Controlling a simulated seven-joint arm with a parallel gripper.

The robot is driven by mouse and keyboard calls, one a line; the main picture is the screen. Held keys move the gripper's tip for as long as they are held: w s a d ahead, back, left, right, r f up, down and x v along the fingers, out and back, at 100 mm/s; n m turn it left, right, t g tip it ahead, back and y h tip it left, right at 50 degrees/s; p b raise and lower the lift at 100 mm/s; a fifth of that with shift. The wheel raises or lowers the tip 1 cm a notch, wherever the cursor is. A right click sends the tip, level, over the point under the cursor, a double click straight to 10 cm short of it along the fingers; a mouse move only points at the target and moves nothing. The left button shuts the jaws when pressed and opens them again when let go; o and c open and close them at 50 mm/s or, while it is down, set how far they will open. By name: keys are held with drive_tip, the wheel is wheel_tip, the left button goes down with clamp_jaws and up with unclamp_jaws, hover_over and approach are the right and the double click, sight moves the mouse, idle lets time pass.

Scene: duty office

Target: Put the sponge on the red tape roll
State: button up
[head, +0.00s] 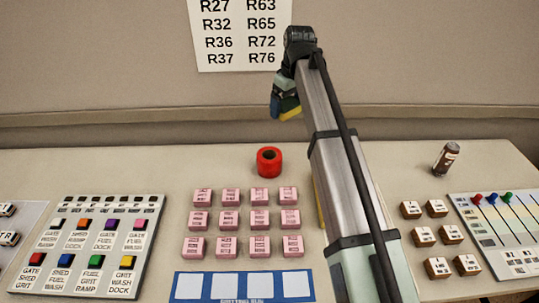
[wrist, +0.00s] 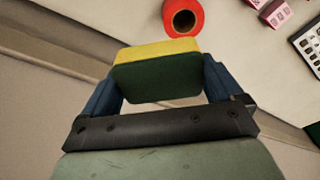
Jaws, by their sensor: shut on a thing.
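The red tape roll (head: 269,162) lies on the desk behind the pink blocks, and its dark centre hole faces up. It also shows at the top of the wrist view (wrist: 183,17). The sponge (wrist: 155,75), yellow with a dark green side, is between the two blue fingers of my gripper (wrist: 158,84), which is shut on it. In the head view the sponge (head: 290,114) shows as a yellow edge below my gripper (head: 286,104). It is held above the desk near the back wall, apart from the roll. My arm hides part of the desk right of the roll.
Several pink labelled blocks (head: 245,222) stand in rows in front of the roll. A panel with coloured buttons (head: 85,247) is at left. Several brown blocks (head: 436,235), a can (head: 446,158) and a slider panel (head: 505,235) are at right. The desk left of the roll is clear.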

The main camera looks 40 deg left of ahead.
hover_over(268, 154)
drive_tip(key=shift+n, duration=0.4)
drive_tip(key=shift+d+f, duration=0.15)
drive_tip(key=shift+f, duration=3.65)
drive_tip(key=shift+d+f, duration=0.15)
drive_tip(key=shift+f, duration=3.6)
drive_tip(key=shift+f, duration=0.1)
drive_tip(key=o, duration=0.6)
drive_tip(key=shift+o, duration=0.2)
wheel_tip(268, 154, up, 12)
drive_tip(key=d, duration=0.1)
drive_tip(key=shift+d, duration=0.4)
